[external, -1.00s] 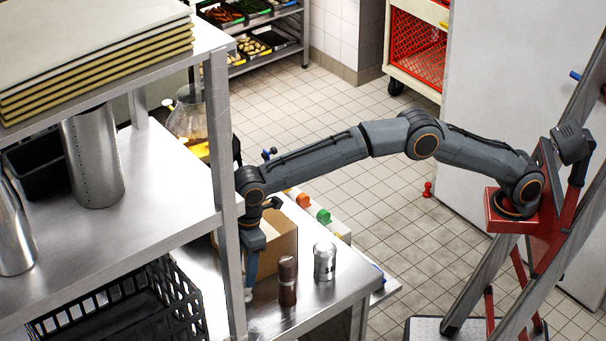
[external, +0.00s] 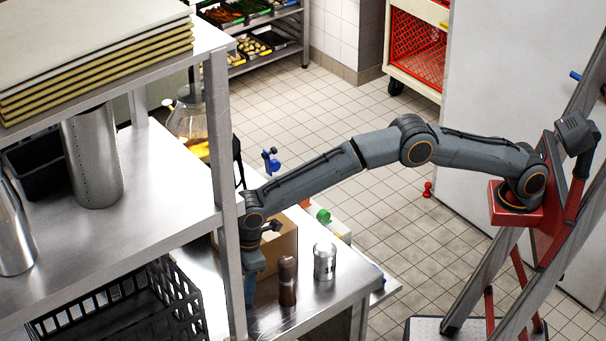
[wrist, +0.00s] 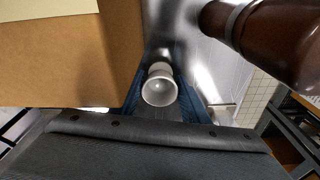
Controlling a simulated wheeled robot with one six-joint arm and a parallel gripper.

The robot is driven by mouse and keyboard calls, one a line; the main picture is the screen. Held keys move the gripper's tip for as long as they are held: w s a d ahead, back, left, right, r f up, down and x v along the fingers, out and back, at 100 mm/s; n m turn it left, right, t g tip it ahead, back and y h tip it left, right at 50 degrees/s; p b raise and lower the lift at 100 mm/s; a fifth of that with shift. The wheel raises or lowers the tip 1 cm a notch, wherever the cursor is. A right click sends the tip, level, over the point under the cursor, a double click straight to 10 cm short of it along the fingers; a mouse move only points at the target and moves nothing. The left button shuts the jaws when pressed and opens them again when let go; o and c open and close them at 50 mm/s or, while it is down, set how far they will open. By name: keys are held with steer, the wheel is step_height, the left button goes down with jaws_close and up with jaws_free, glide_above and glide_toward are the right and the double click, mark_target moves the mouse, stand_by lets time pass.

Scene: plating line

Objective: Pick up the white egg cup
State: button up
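The white egg cup (wrist: 160,90) stands on the steel counter in the wrist view, its round opening facing the camera. My gripper (wrist: 163,80) is around it, with one blue finger on each side. The fingers look open, with narrow gaps beside the cup; contact is not clear. In the external view my gripper (external: 250,290) points down at the counter, partly behind the shelf post. The egg cup is hidden there.
A cardboard box (wrist: 70,50) stands close on the left in the wrist view. A brown pepper mill (external: 288,281) is close on the other side, with a metal shaker (external: 324,262) beyond it. The shelf post (external: 228,200) stands in front of my gripper.

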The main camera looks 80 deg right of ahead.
steer(key=c, duration=0.6)
steer(key=shift+o, duration=0.2)
steer(key=shift+r, duration=0.1)
